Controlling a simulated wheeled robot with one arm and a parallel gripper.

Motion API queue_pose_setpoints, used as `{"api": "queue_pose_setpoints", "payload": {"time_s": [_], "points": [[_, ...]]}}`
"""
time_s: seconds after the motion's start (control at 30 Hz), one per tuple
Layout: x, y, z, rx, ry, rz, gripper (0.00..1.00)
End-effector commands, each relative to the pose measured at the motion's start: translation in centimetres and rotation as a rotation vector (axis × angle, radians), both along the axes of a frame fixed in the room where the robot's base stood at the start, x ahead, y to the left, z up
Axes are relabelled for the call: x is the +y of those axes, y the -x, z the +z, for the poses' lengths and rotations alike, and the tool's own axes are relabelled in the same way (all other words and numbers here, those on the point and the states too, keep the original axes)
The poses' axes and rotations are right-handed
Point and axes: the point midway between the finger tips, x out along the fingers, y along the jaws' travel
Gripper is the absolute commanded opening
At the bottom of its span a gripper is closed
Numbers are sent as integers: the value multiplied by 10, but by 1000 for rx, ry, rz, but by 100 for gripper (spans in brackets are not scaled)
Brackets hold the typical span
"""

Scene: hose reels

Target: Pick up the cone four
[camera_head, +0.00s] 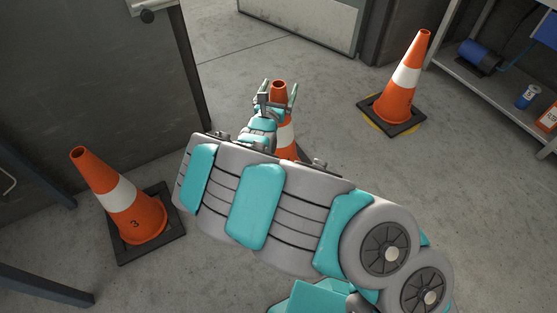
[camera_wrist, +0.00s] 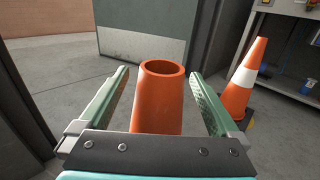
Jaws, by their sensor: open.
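An orange cone with a white band (camera_head: 279,88) stands on the floor in the middle of the head view, partly hidden behind my arm; no number shows on it. My gripper (camera_head: 278,92) is open at its top. In the wrist view the cone's open orange top (camera_wrist: 158,100) is between the two green fingers of my gripper (camera_wrist: 160,73), with gaps on both sides. A second cone (camera_head: 398,95) stands at the right on a dark base; its mark is too small to read.
A dark panel (camera_head: 90,75) stands at the left, close to my arm. A shelf (camera_head: 490,85) at the right holds a blue reel (camera_head: 480,56) and a blue can (camera_head: 528,96). A pale panel (camera_head: 305,25) is at the back. Floor between the middle and right cones is clear.

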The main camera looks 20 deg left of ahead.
Motion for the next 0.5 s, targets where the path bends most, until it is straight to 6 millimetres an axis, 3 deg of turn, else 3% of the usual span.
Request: {"api": "queue_pose_setpoints", "payload": {"time_s": [0.13,0.43,0.5], "points": [[1,-17,-1,2,-3,-1,98],[2,-20,0,0,-1,1,98],[2,-20,1,0,-1,1,90]]}}
